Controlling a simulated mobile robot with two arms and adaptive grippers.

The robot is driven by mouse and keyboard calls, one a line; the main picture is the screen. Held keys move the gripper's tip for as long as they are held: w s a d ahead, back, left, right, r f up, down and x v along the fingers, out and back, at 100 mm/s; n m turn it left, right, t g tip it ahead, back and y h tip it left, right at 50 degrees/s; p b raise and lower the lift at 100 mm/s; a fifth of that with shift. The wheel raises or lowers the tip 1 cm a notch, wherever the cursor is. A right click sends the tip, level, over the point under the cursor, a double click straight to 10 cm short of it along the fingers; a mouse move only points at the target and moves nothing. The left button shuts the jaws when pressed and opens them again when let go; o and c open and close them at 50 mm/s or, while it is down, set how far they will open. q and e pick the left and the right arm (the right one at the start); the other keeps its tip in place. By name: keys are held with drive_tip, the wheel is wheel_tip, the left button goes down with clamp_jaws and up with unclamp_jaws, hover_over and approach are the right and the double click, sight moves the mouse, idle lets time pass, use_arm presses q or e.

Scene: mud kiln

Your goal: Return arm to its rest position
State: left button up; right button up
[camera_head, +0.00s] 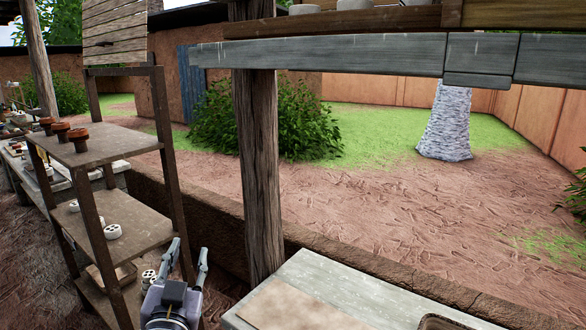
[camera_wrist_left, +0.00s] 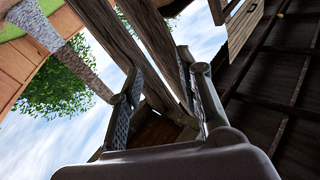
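My left gripper (camera_head: 188,262) is at the bottom of the head view, left of centre, with its fingers pointing up. It is in the gap between the wooden shelf rack and the grey table. In the left wrist view the two fingers (camera_wrist_left: 160,92) stand apart with nothing between them, so the gripper is open and empty. Behind them that view shows wooden posts, sky and a dark roof. My right arm and gripper are not in either view.
A shelf rack (camera_head: 110,145) with brown pots (camera_head: 78,138) and white round pieces (camera_head: 113,231) stands at left. A wooden post (camera_head: 258,175) rises behind the gripper. A grey table (camera_head: 310,285) is at bottom right. A low wall (camera_head: 400,282) runs behind it.

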use_arm(q)
drive_tip(key=s+a+f+g, duration=0.1)
drive_tip(key=s+f+g, duration=0.45)
drive_tip(key=f, duration=0.65)
drive_tip(key=s+a+f+g, duration=0.1)
drive_tip(key=s+f+g, duration=0.3)
drive_tip(key=s+f, duration=0.5)
drive_tip(key=s+f+g+h, duration=0.2)
drive_tip(key=s+f+g, duration=0.4)
drive_tip(key=s+f, duration=0.75)
drive_tip(key=s+f+g, duration=0.1)
drive_tip(key=s+f, duration=0.1)
drive_tip(key=f, duration=1.2)
drive_tip(key=s+f+g, duration=0.1)
drive_tip(key=s+f, duration=0.1)
drive_tip(key=f, duration=1.1)
drive_tip(key=s+a+f, duration=0.2)
drive_tip(key=s+f, duration=1.2)
drive_tip(key=s, duration=0.2)
drive_tip(key=shift+m+g, duration=0.3)
drive_tip(key=shift+g, duration=0.15)
